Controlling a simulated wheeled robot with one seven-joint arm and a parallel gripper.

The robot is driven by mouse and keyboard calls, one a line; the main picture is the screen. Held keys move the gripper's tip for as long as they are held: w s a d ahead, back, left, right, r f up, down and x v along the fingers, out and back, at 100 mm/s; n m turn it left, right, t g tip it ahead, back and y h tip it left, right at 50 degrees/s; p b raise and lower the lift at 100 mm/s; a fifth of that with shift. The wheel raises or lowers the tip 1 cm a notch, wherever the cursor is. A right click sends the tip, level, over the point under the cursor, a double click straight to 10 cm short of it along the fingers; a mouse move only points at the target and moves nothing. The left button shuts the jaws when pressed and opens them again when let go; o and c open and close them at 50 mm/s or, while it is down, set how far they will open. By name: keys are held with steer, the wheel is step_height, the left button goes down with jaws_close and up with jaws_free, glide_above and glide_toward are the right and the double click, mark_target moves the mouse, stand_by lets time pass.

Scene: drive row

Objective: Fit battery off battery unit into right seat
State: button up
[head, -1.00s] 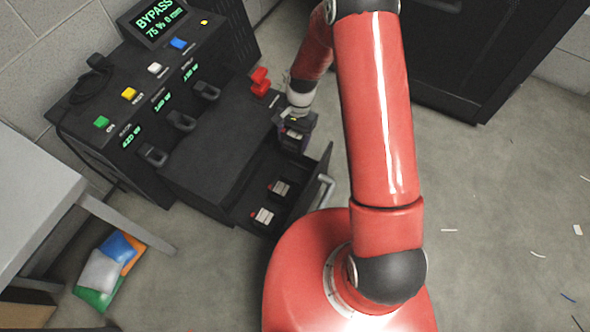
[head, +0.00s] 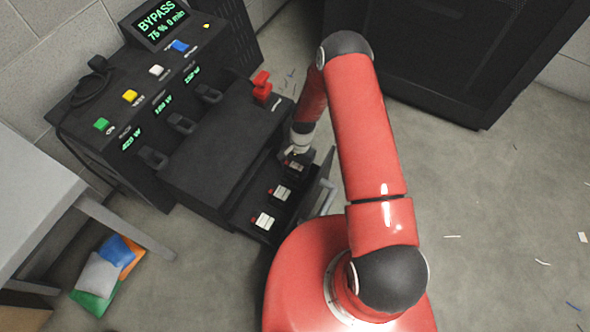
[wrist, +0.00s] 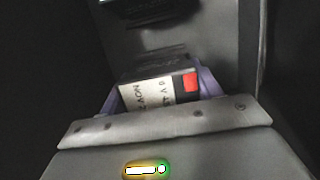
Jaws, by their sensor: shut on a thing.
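My gripper (head: 298,153) is shut on a dark battery (head: 294,167) at the upper end of the open drawer (head: 321,176) of the battery unit (head: 205,165). In the wrist view the held battery (wrist: 150,92) shows a white label and a red terminal, between the gripper's fingers. It looks upright and low in the drawer; I cannot tell whether it is fully down in the seat, as the seat is hidden under it. Two more batteries with white labels and red terminals, one in the middle (head: 280,193) and one at the lower end (head: 263,220), sit in the drawer.
The drawer's grey handle (head: 328,195) sticks out toward my base. A red switch (head: 261,86) stands on top of the unit. A dark cabinet (head: 440,60) is at the back right. A grey table (head: 35,205) and coloured packets (head: 105,270) are at left. Floor at right is mostly free.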

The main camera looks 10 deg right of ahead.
steer(key=shift+f, duration=0.55)
steer(key=shift+f, duration=0.15)
steer(key=shift+f+b, duration=0.3)
steer(key=shift+b, duration=0.2)
steer(key=o, duration=1.6)
steer(key=shift+c, duration=0.2)
steer(key=shift+r, duration=0.1)
